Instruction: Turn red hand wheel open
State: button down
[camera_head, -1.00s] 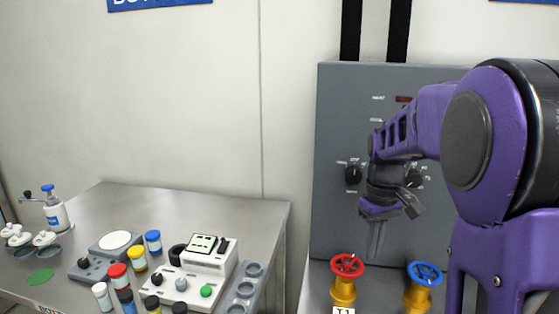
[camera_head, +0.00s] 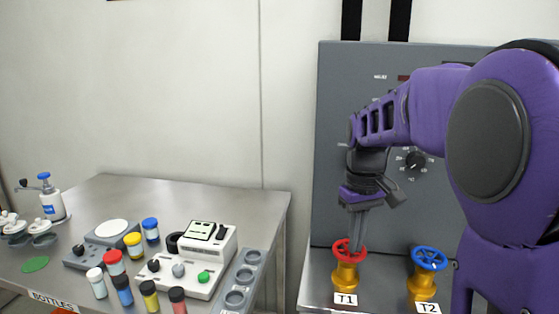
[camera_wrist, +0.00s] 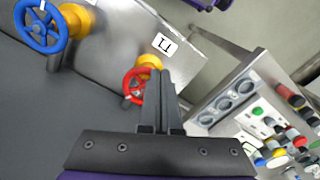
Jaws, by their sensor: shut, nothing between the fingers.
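The red hand wheel (camera_head: 341,249) sits on a brass-coloured valve body (camera_head: 345,278) behind the label T1 on the right-hand bench. My gripper (camera_head: 355,248) points down at it, with the fingertips at the wheel in the head view; the fingers cover part of the wheel. In the wrist view the red wheel (camera_wrist: 131,88) shows to the left of my shut fingers (camera_wrist: 160,75), partly hidden by them. I cannot tell whether the fingertips touch the wheel or reach between its spokes. Nothing is between the fingers.
A blue hand wheel (camera_head: 429,258) on a second valve, labelled T2, stands to the right. A grey panel (camera_head: 335,130) with knobs rises behind the valves. The left table (camera_head: 150,200) holds several bottles and a white device (camera_head: 208,245). A gap separates the benches.

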jog(key=shift+f+b, duration=0.9)
jog(key=shift+f, duration=1.35)
jog(key=shift+w+r, duration=0.1)
jog(key=shift+w, duration=0.15)
jog(key=shift+d+p, duration=0.55)
jog(key=shift+p, duration=0.05)
jog(key=shift+w+d+p, duration=0.35)
jog(key=shift+d+p, duration=0.3)
jog(key=shift+d, duration=0.05)
jog(key=shift+w+d+p, duration=0.3)
jog(key=shift+d+p, duration=0.35)
jog(key=shift+d, duration=0.05)
jog(key=shift+s+d, duration=0.1)
jog(key=shift+d, duration=0.1)
